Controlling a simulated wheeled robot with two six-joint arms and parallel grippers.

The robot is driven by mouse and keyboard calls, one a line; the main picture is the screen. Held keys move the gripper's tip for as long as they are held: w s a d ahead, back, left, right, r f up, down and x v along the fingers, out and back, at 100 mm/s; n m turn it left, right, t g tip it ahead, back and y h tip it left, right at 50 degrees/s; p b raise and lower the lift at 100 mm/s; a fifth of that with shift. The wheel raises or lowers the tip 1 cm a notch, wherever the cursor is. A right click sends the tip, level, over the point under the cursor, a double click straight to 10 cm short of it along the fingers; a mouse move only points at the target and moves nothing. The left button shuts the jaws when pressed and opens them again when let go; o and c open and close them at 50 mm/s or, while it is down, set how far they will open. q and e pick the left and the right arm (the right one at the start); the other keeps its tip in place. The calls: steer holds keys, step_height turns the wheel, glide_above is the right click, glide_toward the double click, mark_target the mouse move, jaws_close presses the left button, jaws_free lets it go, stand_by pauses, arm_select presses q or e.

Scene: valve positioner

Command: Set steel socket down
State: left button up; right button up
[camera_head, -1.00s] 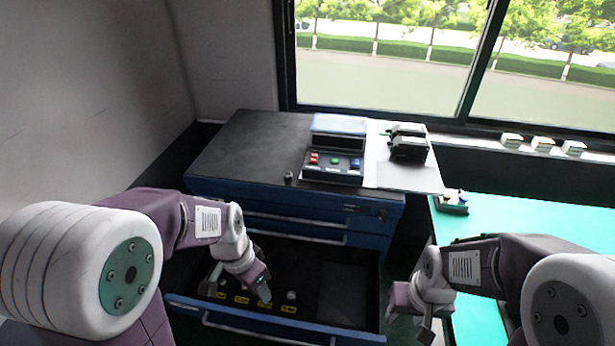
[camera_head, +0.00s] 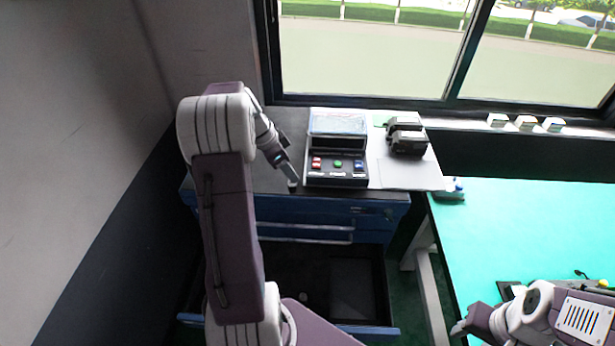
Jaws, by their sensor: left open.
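A small steel socket (camera_head: 292,186) stands on the dark top of the blue cabinet (camera_head: 340,216), near its front edge and left of the button box. My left gripper (camera_head: 290,174) is open right above the socket, its fingertips close to it. Whether they touch it I cannot tell. My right gripper (camera_head: 461,327) is low at the right, beside the green table; its jaws are too small to read. The open drawer (camera_head: 350,285) below is partly hidden by my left arm. A small pale piece (camera_head: 304,296) lies in it.
The button box (camera_head: 337,165) with red, green and blue buttons stands right of the socket. A white sheet (camera_head: 405,175) bears a black device (camera_head: 406,138). The green table (camera_head: 530,230) is at the right, with a small dark item (camera_head: 450,192) at its corner.

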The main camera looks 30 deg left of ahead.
mark_target(291, 183)
arm_select(q)
steer(key=f, duration=0.1)
steer(key=f+p, duration=0.1)
steer(key=f, duration=0.1)
steer(key=shift+a+f+n, duration=0.2)
steer(key=shift+a+n, duration=0.1)
steer(key=shift+a, duration=0.1)
steer(key=p+x, duration=0.1)
steer(key=x, duration=0.3)
steer(key=shift+s+f, duration=0.1)
steer(key=shift+f, duration=0.05)
steer(key=shift+w+f, duration=0.25)
steer(key=shift+f, duration=0.2)
steer(key=shift+s+r, duration=0.1)
jaws_close()
